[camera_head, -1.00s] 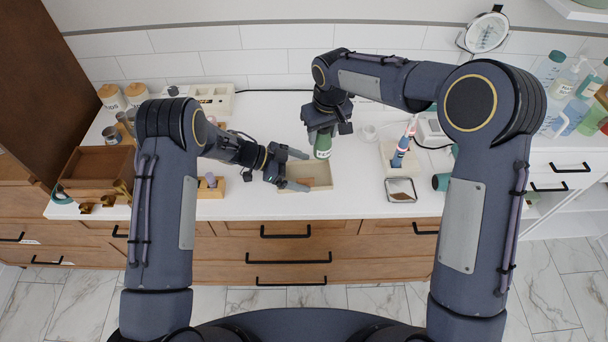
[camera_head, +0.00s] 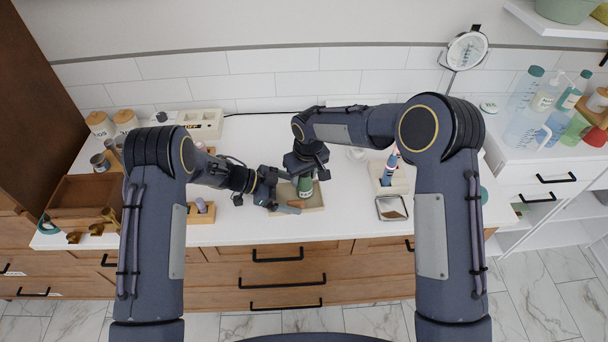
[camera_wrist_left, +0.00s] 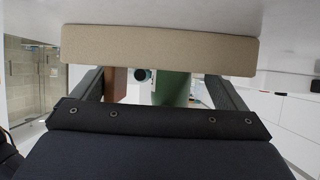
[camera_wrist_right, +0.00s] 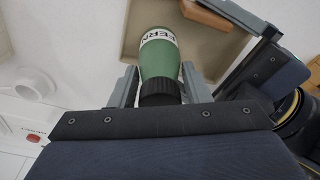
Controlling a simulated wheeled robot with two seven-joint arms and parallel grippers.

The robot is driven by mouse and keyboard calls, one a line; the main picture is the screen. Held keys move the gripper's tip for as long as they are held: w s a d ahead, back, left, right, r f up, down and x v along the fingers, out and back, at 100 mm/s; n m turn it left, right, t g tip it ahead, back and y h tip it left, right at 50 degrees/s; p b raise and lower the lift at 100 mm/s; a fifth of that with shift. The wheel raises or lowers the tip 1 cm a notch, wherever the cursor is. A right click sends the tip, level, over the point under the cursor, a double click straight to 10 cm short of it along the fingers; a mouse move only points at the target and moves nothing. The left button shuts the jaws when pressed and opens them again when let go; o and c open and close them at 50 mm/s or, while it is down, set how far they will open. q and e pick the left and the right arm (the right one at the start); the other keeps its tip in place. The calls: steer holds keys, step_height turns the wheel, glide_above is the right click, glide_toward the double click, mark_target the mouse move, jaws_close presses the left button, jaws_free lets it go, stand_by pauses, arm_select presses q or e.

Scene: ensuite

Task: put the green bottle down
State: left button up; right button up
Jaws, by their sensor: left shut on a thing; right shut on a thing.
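The green bottle (camera_head: 305,187) has a black neck and a white label; it shows in the right wrist view (camera_wrist_right: 160,58) and partly in the left (camera_wrist_left: 172,90). My right gripper (camera_head: 306,174) is shut on its dark neck from above. The bottle's base is over or inside the shallow beige tray (camera_head: 317,203); I cannot tell whether it touches the bottom. My left gripper (camera_head: 285,194) is shut on the tray at its left side, and the tray's wall (camera_wrist_left: 160,50) fills the top of the left wrist view. A brown block (camera_wrist_right: 207,14) lies in the tray beside the bottle.
A toothbrush holder (camera_head: 389,178) and a small square dish (camera_head: 391,208) stand to the right. A wooden stand (camera_head: 201,212) is left of the tray, and a wooden box (camera_head: 84,197) is further left. The counter between tray and dish is clear.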

steer(key=o, duration=1.2)
steer(key=shift+f, duration=0.1)
steer(key=shift+c, duration=0.2)
steer(key=r, duration=0.4)
steer(key=s+r, duration=0.1)
steer(key=r, duration=0.3)
steer(key=d+r, duration=0.1)
steer(key=r, duration=0.3)
steer(key=shift+s+r, duration=0.1)
steer(key=shift+s, duration=0.2)
steer(key=shift+a, duration=0.1)
arm_select(q)
steer(key=o, duration=0.4)
steer(key=shift+a, duration=0.1)
